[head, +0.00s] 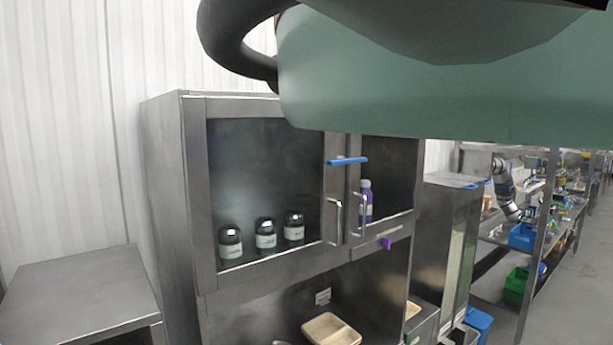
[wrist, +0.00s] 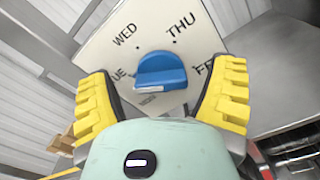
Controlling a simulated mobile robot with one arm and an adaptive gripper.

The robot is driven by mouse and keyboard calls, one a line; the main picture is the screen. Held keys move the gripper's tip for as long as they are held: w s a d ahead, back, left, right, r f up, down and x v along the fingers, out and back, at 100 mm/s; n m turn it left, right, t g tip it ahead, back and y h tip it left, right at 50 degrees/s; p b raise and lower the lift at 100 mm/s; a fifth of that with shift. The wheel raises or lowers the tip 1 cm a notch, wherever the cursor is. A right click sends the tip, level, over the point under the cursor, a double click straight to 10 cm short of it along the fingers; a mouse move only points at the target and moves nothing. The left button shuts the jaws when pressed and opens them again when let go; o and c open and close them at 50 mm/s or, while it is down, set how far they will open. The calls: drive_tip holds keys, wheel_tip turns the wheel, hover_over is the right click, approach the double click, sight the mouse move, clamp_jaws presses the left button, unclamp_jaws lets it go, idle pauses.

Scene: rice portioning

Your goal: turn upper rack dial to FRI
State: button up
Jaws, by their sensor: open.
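The dial shows in the wrist view as a white plate (wrist: 128,58) with a blue knob (wrist: 162,72) at its middle. The plate bears the day words WED and THU along its top. TUE at left and FRI at right are partly covered by my fingers, and a smaller word below the knob is hard to read. My gripper (wrist: 163,90) is open, with one yellow finger to the left of the knob and one to the right. Both fingers look clear of the knob. I cannot tell which word the knob points to. The dial is not visible in the head view.
A steel cabinet (head: 196,190) with glass doors holds several dark jars (head: 266,236) and a purple bottle (head: 366,202). A bare steel table (head: 80,290) stands at left. Racks with blue and green bins (head: 516,284) line the right. My arm blocks the top of the head view.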

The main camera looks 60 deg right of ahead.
drive_tip(key=c, duration=1.2)
